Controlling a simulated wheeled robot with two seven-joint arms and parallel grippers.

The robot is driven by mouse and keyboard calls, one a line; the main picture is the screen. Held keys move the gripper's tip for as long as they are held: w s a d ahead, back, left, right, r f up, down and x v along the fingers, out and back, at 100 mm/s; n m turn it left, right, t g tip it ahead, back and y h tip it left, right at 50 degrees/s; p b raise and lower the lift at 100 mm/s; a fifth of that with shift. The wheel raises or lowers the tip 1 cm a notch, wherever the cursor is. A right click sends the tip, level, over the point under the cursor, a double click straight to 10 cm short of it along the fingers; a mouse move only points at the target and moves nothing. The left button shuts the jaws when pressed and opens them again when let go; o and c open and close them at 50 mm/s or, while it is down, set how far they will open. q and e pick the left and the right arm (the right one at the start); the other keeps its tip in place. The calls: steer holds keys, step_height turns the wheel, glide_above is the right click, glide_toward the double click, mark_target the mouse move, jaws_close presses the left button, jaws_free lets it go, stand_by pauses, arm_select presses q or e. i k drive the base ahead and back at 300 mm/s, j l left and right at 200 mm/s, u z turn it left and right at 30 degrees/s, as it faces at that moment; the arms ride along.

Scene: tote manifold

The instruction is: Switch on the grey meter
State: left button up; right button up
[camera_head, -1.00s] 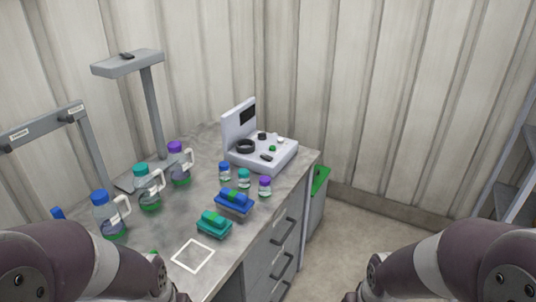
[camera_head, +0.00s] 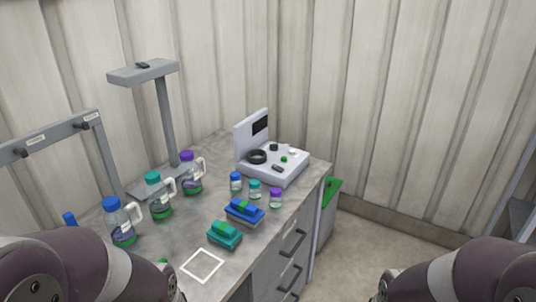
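The grey meter (camera_head: 270,172) stands at the far right corner of the grey bench. It is a light grey box with an upright back panel, and the small screen (camera_head: 260,127) on that panel is dark. On its top are a black ring (camera_head: 257,156), a green button (camera_head: 284,159), a dark knob, a white knob and a dark switch-like part (camera_head: 278,168). My arms show at the lower left and lower right edges of the head view. Neither gripper is in view, and nothing of mine touches the meter.
Three large handled bottles (camera_head: 160,198) stand along the bench's left side, near a grey stand (camera_head: 167,120). Three small vials (camera_head: 255,189) stand in front of the meter. Blue (camera_head: 244,209) and teal (camera_head: 224,234) blocks and a white square outline (camera_head: 203,265) lie nearer. A green-topped bin (camera_head: 332,188) stands beyond the bench's right side.

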mark_target(279, 169)
steer(key=i+l+z, duration=0.4)
steer(key=l, duration=0.2)
steer(key=i+l+z, duration=0.45)
steer(key=i+l+u, duration=0.1)
steer(key=i, duration=0.35)
steer(key=i+l+u, duration=0.1)
steer(key=i, duration=0.35)
steer(key=i+l, duration=0.15)
steer(key=i, duration=0.25)
steer(key=i+u, duration=0.05)
